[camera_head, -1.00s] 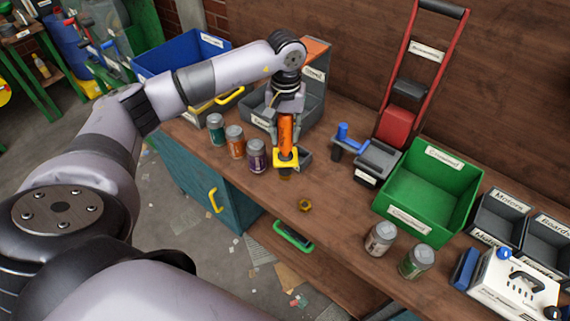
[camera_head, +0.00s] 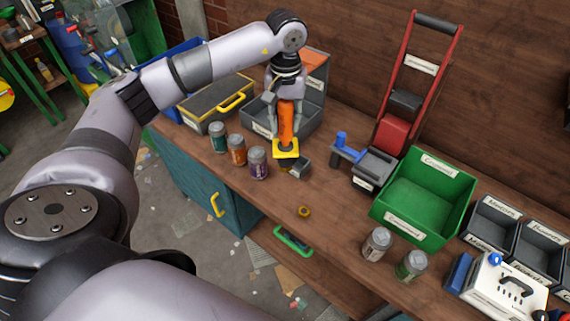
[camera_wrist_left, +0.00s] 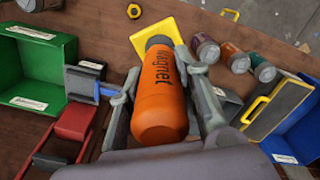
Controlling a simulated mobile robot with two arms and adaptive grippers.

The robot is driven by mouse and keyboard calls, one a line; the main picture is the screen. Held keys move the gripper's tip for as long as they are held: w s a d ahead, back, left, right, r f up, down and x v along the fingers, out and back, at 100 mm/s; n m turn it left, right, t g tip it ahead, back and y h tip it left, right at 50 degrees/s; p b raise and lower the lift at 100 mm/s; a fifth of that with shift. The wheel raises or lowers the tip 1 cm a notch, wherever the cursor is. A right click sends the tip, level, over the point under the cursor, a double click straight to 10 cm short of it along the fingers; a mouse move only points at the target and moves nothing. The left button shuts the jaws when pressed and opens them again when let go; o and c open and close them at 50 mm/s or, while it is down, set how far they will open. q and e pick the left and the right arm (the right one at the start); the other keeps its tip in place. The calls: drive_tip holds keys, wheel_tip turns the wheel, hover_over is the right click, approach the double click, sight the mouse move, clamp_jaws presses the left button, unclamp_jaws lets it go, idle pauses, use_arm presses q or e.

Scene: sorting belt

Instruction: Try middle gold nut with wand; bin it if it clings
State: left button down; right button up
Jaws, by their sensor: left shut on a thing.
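My left gripper (camera_head: 287,138) is shut on an orange magnet wand (camera_head: 287,118), held upright with its yellow square plate (camera_head: 285,148) low over the bench. The wand (camera_wrist_left: 160,100) reads "Magnet" in the left wrist view. A gold nut (camera_head: 304,211) lies alone on the wood, nearer the bench's front edge than the wand. It also shows at the top of the left wrist view (camera_wrist_left: 133,11). A small gold-brown bit shows just under the yellow plate; I cannot tell whether it touches it. My right gripper is out of view.
Several cans stand left of the wand, including a purple one (camera_head: 258,163). A grey bin (camera_head: 312,115) stands behind it. A small grey block (camera_head: 300,168) is beside the plate. A green bin (camera_head: 420,205) and two cans (camera_head: 376,243) are at right. Wood around the nut is clear.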

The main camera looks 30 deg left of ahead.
use_arm(q)
drive_tip(key=shift+r+p, duration=1.55)
drive_tip(key=shift+r, duration=3)
